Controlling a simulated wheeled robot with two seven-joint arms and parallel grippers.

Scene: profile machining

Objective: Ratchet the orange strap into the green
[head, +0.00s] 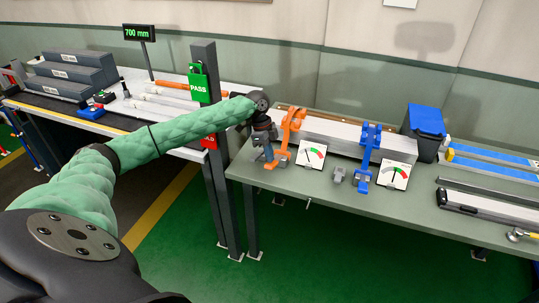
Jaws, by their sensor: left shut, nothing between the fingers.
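The orange strap (291,124) wraps over a long pale profile on the right-hand table. A small grey block, perhaps its ratchet (281,158), sits at its foot. The orange strap's gauge (311,154) is a white dial with coloured bands, standing just right of it; its needle is too small to read surely. My left gripper (262,147) is shut and empty, pointing down just left of the orange strap; I cannot tell whether it touches the strap or the block. My right gripper is not in view.
A blue strap (369,146) with its own gauge (395,175) stands to the right. A dark post (219,160) with a green PASS sign (199,84) rises left of the table. The table's front left is clear.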

